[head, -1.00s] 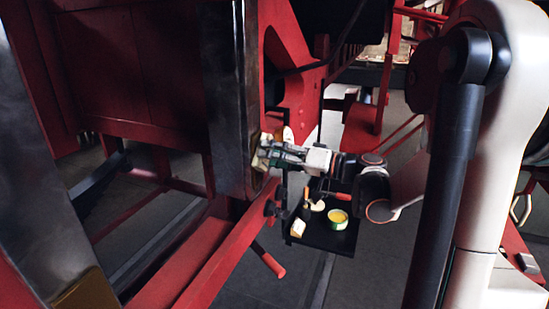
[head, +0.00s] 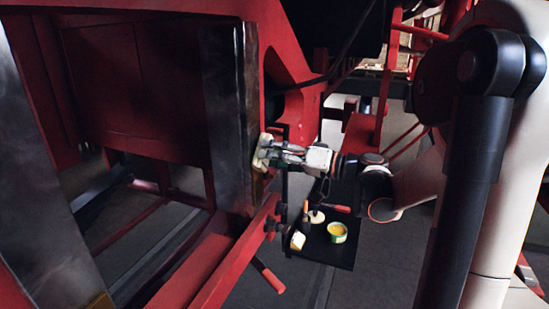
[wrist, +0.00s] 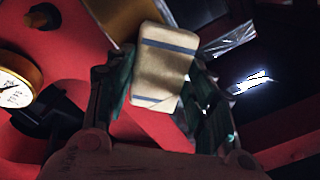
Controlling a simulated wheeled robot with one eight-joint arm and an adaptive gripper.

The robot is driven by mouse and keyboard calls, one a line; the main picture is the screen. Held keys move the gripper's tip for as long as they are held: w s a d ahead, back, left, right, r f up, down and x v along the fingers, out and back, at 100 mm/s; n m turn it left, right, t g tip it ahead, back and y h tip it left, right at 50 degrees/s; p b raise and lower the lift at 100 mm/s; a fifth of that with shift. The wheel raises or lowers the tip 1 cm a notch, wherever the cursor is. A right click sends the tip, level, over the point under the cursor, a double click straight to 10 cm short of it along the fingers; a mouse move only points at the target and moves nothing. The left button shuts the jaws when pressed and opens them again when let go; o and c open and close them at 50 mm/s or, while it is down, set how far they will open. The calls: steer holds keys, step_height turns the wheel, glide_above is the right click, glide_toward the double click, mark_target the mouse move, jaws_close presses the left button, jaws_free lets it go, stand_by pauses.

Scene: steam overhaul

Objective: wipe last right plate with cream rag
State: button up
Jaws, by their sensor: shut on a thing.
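My gripper (head: 264,152) is shut on the cream rag (wrist: 164,66), a folded pad with blue-grey stripes that shows between the green fingers in the wrist view. In the wrist view a brass surface (wrist: 118,16) and a shiny metal piece (wrist: 228,40) lie beyond the rag. I cannot tell whether the rag touches the plate.
A red bar (head: 215,262) slants below the plate. A round gauge (wrist: 14,88) sits left in the wrist view.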

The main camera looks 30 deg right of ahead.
steer(key=shift+f, duration=0.15)
step_height(320, 180, down, 15)
steer(key=b, duration=1.3)
steer(key=shift+f, duration=0.2)
stand_by(0.4)
steer(key=v, duration=0.6)
stand_by(0.5)
steer(key=shift+s+d, duration=0.1)
steer(key=shift+s, duration=0.05)
steer(key=v, duration=0.2)
steer(key=shift+s+d, duration=0.25)
steer(key=shift+s, duration=0.05)
steer(key=shift+w+a+b, duration=0.1)
steer(key=shift+w+b, duration=0.05)
steer(key=shift+b, duration=0.15)
stand_by(0.3)
